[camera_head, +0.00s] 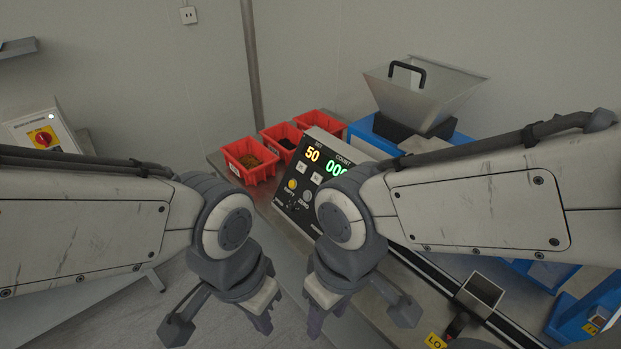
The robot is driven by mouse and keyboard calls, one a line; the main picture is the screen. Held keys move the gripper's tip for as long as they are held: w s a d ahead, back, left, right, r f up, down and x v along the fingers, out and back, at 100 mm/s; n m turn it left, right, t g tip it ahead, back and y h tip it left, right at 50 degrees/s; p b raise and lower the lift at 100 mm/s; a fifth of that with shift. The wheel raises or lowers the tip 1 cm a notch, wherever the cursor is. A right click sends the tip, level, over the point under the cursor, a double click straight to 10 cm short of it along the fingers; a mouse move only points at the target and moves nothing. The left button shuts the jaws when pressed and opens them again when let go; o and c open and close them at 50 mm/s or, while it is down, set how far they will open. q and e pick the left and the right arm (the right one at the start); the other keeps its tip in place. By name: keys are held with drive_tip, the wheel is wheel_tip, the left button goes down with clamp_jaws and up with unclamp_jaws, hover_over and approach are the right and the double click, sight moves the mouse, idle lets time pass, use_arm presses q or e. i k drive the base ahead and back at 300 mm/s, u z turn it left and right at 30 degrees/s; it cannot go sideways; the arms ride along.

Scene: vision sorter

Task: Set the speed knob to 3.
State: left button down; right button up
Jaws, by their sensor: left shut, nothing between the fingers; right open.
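The dark control panel (321,168) stands on the bench at the centre, with a yellow "50" under SET and green digits under COUNT. A yellow round button (291,184) and a grey round control (307,196) sit on its lower face. Their small labels are too blurred for me to tell which is the speed knob or read its setting. My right arm covers the panel's right part. My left gripper (262,322) is shut and empty, below and left of the panel. My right gripper (316,320) is open and empty, below the panel. Both are apart from it.
Red bins (248,172) stand left of and behind the panel. A metal hopper (423,92) on a blue machine is at the back right. A grey box (482,291) is by the belt at lower right. A box with a red rotary switch (44,138) is far left.

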sight(290, 208)
drive_tip(key=u, duration=1)
drive_tip(key=k, duration=1.3)
drive_tip(key=u, duration=1.05)
drive_tip(key=i, duration=1.55)
drive_tip(key=z, duration=1.45)
drive_tip(key=i, duration=0.65)
drive_tip(key=z, duration=0.65)
